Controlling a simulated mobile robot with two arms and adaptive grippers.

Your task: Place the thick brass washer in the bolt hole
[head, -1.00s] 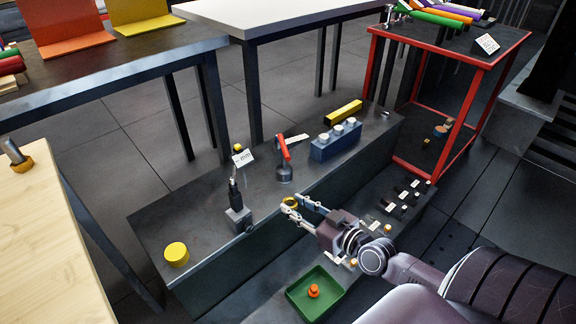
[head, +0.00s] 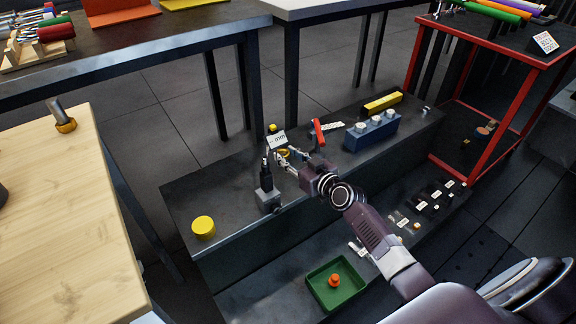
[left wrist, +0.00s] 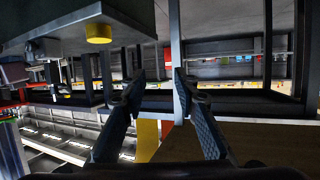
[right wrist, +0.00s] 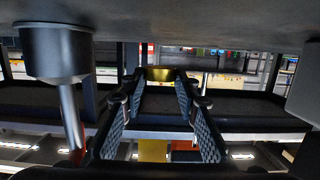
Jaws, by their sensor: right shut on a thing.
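My right gripper (head: 282,160) is over the dark bench (head: 225,178), between a dark stand and a red-handled tool. Its fingers are shut on a brass ring, the thick washer (head: 285,152), at the fingertips; it also shows in the right wrist view (right wrist: 160,74). I cannot make out the bolt hole in any view. My left gripper (left wrist: 160,78) shows only in the left wrist view, open, with nothing between its fingers.
The dark stand (head: 267,190) and red-handled tool (head: 318,133) flank the right gripper closely. A yellow cylinder (head: 203,228) and blue block (head: 371,133) stand on the bench. A green tray (head: 320,292) sits lower in front. A wooden table (head: 60,220) is at left.

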